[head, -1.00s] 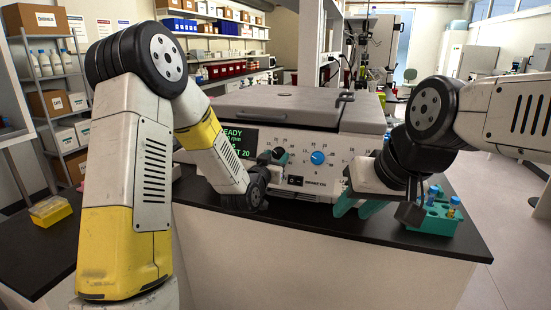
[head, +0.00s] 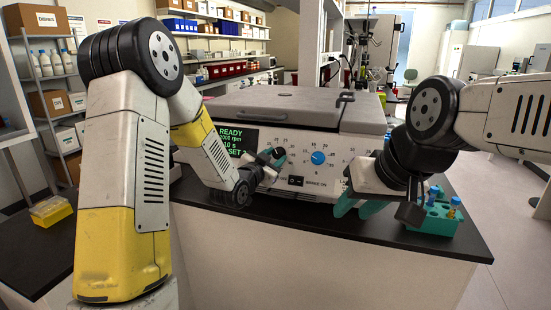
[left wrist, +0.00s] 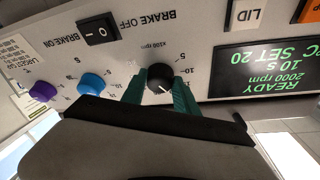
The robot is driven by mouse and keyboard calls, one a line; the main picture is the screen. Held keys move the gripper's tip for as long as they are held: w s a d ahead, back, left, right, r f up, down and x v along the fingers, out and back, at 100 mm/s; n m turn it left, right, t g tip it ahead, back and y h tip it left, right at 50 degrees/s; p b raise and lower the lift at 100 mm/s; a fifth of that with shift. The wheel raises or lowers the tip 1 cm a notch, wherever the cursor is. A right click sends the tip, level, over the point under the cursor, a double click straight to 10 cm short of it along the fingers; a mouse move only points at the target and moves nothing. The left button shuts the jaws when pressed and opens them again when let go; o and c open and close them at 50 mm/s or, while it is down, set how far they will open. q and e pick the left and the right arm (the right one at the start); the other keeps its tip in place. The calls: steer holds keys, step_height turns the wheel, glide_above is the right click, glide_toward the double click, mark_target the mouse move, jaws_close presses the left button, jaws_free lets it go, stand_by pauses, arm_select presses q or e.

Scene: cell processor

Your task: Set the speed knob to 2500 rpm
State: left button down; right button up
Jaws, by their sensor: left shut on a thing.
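The centrifuge (head: 330,172) stands on the dark bench with its lid closed. Its speed knob, black and marked x100 rpm, shows in the left wrist view (left wrist: 160,76), upside down, with a white pointer line. My left gripper (left wrist: 160,88) is shut on this knob, one teal finger on each side. It also shows at the knob in the head view (head: 271,158). The green display (left wrist: 272,70) reads READY, 2000 rpm, 10 s and SET 20. My right gripper (head: 357,207) is open and empty in front of the panel's right part.
A blue knob (left wrist: 92,85) and a purple knob (left wrist: 43,92) sit beside the speed knob. The black brake switch (left wrist: 99,31) is close by. A teal tube rack (head: 432,222) with blue-capped tubes stands at the bench's right end. A yellow box (head: 50,210) is at left.

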arm_select(q)
steer(key=m+g, duration=0.1)
steer(key=m, duration=0.1)
steer(key=m+h, duration=0.1)
steer(key=m, duration=0.2)
steer(key=shift+w+a+r+m+g, duration=0.1)
steer(key=shift+a+m+g, duration=0.05)
steer(key=shift+m+g, duration=0.2)
steer(key=shift+r+m+g+h, duration=0.15)
steer(key=shift+m+g, duration=0.35)
steer(key=shift+m, duration=0.9)
steer(key=shift+m+g+h, duration=0.15)
steer(key=shift+m+g, duration=0.3)
steer(key=shift+m, duration=0.9)
steer(key=c, duration=0.9)
jaws_free()
steer(key=shift+c, duration=0.2)
steer(key=shift+a, duration=0.15)
steer(key=v, duration=0.7)
steer(key=shift+s+r, duration=0.15)
steer(key=shift+s, duration=0.15)
steer(key=shift+a, duration=0.15)
